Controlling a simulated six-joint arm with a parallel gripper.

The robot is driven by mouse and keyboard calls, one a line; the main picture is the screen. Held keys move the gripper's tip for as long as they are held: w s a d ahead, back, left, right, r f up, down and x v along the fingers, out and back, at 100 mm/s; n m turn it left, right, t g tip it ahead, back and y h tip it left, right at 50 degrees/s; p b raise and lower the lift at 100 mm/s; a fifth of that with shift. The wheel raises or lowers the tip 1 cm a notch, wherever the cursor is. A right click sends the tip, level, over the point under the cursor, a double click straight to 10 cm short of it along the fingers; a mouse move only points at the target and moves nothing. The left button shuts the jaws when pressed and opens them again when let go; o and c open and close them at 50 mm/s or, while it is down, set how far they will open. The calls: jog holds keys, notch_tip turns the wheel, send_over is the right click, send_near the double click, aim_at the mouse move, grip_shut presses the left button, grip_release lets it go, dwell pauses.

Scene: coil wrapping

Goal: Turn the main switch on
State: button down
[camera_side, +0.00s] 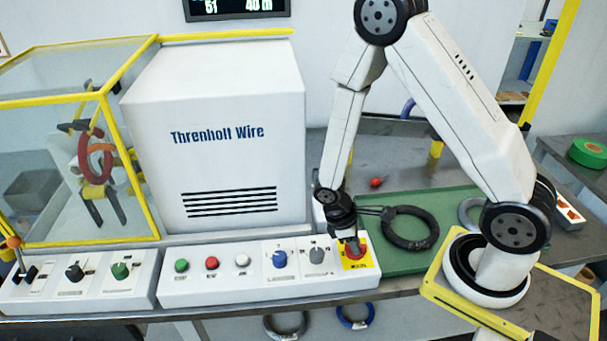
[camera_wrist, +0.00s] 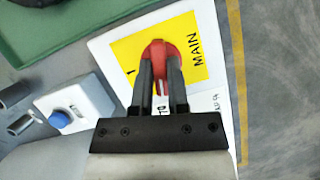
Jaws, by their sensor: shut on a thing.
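The main switch is a red rotary knob (camera_wrist: 158,50) on a yellow plate (camera_wrist: 192,42) marked "MAIN" and "1" in the wrist view. In the side view the red knob (camera_side: 353,250) sits on its yellow plate (camera_side: 364,263) at the right end of the front control panel. My gripper (camera_wrist: 159,68) is over the knob, with its two dark fingers closed on the knob's red handle. The side view also shows my gripper (camera_side: 350,238) pointing down at the switch. The fingers hide part of the handle and of the lettering.
The control panel (camera_side: 215,300) has green, red and white buttons, a blue knob (camera_side: 279,259) and a grey knob (camera_side: 316,256) left of the switch. A black coil (camera_side: 410,245) lies on the green mat (camera_side: 445,205) behind. A white machine (camera_side: 230,95) stands behind the panel.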

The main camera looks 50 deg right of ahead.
jog(key=m+y, duration=0.1)
jog(key=m, duration=0.3)
jog(key=shift+d+y, duration=0.1)
jog(key=shift+y, duration=0.3)
jog(key=m+y, duration=0.1)
jog(key=m, duration=0.3)
jog(key=shift+g, duration=0.3)
jog(key=m+y, duration=0.1)
jog(key=m, duration=0.2)
jog(key=shift+d+m+y, duration=0.1)
jog(key=shift+m+y, duration=0.3)
jog(key=shift+m+t+y, duration=0.5)
jog(key=shift+m+t, duration=0.2)
jog(key=shift+m, duration=1)
jog(key=c, duration=0.6)
grip_release()
jog(key=shift+r, duration=0.15)
